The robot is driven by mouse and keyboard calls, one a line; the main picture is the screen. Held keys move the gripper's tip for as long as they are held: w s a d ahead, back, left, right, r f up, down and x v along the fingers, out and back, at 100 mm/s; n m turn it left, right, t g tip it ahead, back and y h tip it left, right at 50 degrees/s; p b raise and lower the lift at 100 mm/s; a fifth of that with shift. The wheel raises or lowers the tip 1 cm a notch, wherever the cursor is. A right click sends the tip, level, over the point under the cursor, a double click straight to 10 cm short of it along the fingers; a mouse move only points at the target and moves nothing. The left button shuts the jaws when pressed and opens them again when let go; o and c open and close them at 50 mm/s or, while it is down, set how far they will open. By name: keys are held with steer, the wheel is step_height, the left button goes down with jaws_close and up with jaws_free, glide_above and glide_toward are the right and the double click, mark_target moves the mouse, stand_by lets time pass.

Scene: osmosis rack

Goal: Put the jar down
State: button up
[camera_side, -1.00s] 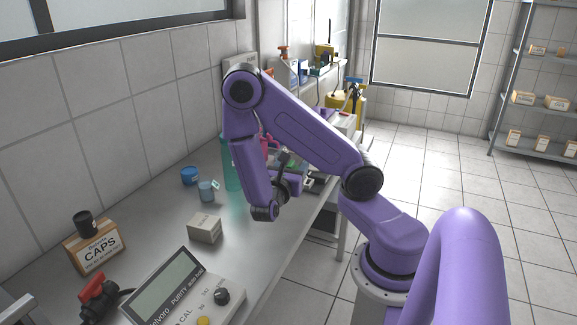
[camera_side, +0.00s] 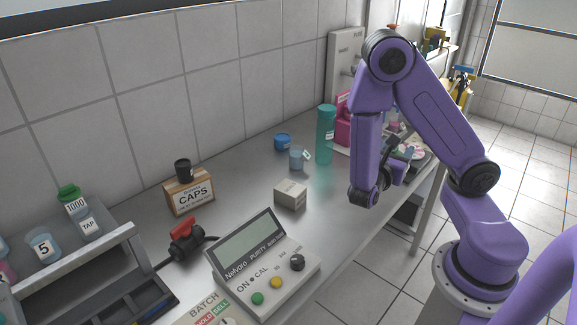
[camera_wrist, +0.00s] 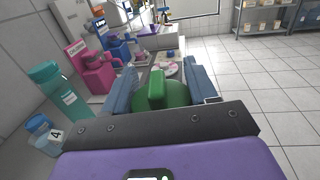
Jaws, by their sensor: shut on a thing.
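My gripper (camera_wrist: 161,84) is shut on the jar, with one blue-grey finger on each side of it. In the wrist view the jar's green lid (camera_wrist: 162,94) shows between the fingers. The jar's body is hidden below the lid. In the side view my gripper (camera_side: 388,175) is over the bench's right part, mostly behind my arm, and I cannot make out the held jar there. A grey rack (camera_side: 120,236) at the left holds a green-lidded jar (camera_side: 75,205) labelled 1000 TAP and a jar marked 5 (camera_side: 43,245).
Pink bottles (camera_wrist: 92,72) stand beyond. Bench around the white box is clear.

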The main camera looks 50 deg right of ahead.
steer(key=w+a+n+t+y, duration=0.3)
steer(key=w+a+n+t, duration=0.15)
steer(key=w, duration=0.85)
steer(key=w+a+n+t+y, duration=0.25)
steer(key=w+a+t, duration=0.35)
steer(key=w, duration=0.7)
steer(key=shift+h, duration=0.25)
steer(key=shift+w+d+f, duration=0.3)
steer(key=shift+w+f, duration=1.8)
steer(key=shift+w, duration=0.1)
steer(key=shift+w+d+f, duration=0.3)
steer(key=shift+w+f, duration=1.8)
steer(key=shift+w, duration=0.1)
steer(key=shift+w+d+f, duration=0.3)
steer(key=shift+w+f, duration=1.8)
steer(key=shift+w, duration=0.1)
steer(key=shift+f, duration=0.1)
steer(key=o, duration=1.1)
steer(key=shift+c, duration=0.2)
